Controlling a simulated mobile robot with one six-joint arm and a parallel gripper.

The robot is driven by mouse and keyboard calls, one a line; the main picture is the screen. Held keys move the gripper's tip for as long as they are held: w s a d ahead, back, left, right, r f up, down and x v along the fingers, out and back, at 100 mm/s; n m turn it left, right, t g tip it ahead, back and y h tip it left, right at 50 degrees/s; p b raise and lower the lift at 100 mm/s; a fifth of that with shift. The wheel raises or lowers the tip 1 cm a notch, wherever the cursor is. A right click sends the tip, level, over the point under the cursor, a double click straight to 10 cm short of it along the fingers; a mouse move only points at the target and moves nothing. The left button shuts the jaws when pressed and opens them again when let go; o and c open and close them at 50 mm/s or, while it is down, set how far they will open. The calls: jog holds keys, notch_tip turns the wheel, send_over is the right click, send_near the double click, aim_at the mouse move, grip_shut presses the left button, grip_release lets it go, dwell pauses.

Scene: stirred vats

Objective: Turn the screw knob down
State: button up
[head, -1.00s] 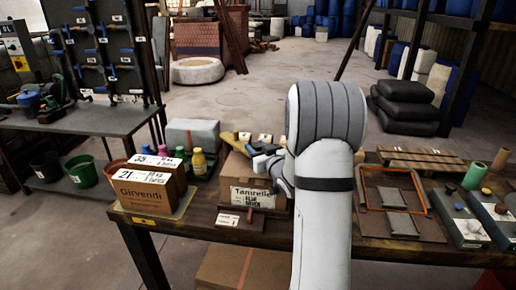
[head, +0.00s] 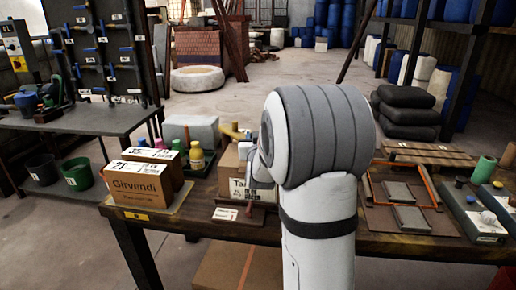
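I cannot tell for sure which part is the screw knob. A short reddish upright piece (head: 249,208) stands on a small labelled board (head: 228,213) in front of a cardboard box (head: 232,188). My arm rises in the middle, and its far end bends down to the left beside that box. A pale part of my gripper or wrist (head: 255,165) shows there; the fingertips are hidden.
Girvendi boxes (head: 145,190) stand on the bench's left, with bottles (head: 197,157) behind them. An orange-framed panel (head: 402,195) lies right of my arm, with a wooden pallet (head: 428,153) behind it. Open floor lies beyond the bench.

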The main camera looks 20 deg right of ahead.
jog(key=m+g+h, duration=0.1)
jog(key=m+h, duration=0.1)
jog(key=h, duration=0.1)
jog(key=shift+a+g, duration=0.15)
jog(key=shift+g, duration=0.15)
jog(key=m+g+h+p, duration=0.2)
jog(key=h, duration=0.1)
jog(key=shift+r+m, duration=0.2)
jog(key=shift+m, duration=0.1)
jog(key=m+g+h+p, duration=0.1)
jog(key=g+p, duration=0.1)
jog(key=m+g+h+p, duration=0.1)
jog(key=m+g+h, duration=0.1)
jog(key=shift+d+f+m+g+p, duration=0.2)
jog(key=shift+m+g+p, duration=0.1)
jog(key=shift+g+p, duration=0.1)
jog(key=shift+g+h, duration=0.3)
jog(key=o, duration=1)
jog(key=shift+a, duration=0.1)
jog(key=v, duration=0.7)
jog(key=shift+s+a, duration=0.25)
jog(key=shift+s, duration=0.05)
